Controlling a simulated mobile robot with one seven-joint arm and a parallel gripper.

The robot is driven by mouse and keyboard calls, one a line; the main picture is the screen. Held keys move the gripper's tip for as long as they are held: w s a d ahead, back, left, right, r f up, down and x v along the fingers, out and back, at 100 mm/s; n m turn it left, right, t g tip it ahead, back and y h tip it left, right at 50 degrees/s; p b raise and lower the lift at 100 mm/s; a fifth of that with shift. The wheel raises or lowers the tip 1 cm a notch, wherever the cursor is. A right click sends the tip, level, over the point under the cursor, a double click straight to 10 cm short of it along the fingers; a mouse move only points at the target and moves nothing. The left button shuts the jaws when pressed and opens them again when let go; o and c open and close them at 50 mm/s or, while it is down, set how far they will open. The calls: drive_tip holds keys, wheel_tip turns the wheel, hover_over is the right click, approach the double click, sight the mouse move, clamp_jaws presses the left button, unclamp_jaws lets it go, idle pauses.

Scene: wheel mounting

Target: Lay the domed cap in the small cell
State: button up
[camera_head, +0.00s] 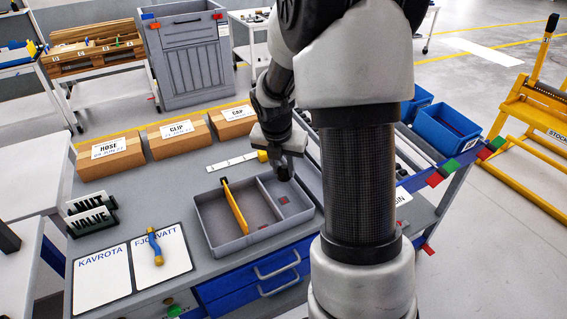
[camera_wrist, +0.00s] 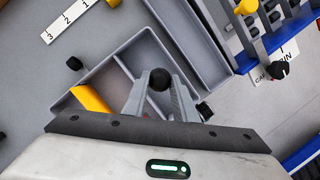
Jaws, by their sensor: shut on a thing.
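The domed cap (camera_wrist: 159,79) is a small black rounded piece held between the fingertips of my gripper (camera_wrist: 160,88) in the wrist view. In the head view my gripper (camera_head: 283,168) points down over the right part of the grey tray (camera_head: 221,249), with the cap a dark spot at its tips.
Boxes marked HOSE (camera_head: 110,152), CLIP (camera_head: 181,135) and CAP (camera_head: 234,119) stand behind the tray. A ruler strip (camera_head: 230,162) lies between. A blue-and-yellow tool (camera_head: 155,247) lies on a white sheet at left. Blue bins (camera_head: 446,130) stand at right.

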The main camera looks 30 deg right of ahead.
drive_tip(key=shift+f+b, duration=2.3)
drive_tip(key=shift+f, duration=2)
drive_tip(key=o, duration=1.1)
drive_tip(key=p+v, duration=0.3)
drive_tip(key=v, duration=1.4)
drive_tip(key=shift+s+r+p, duration=0.15)
drive_tip(key=shift+p, duration=0.25)
drive_tip(key=shift+r, duration=0.1)
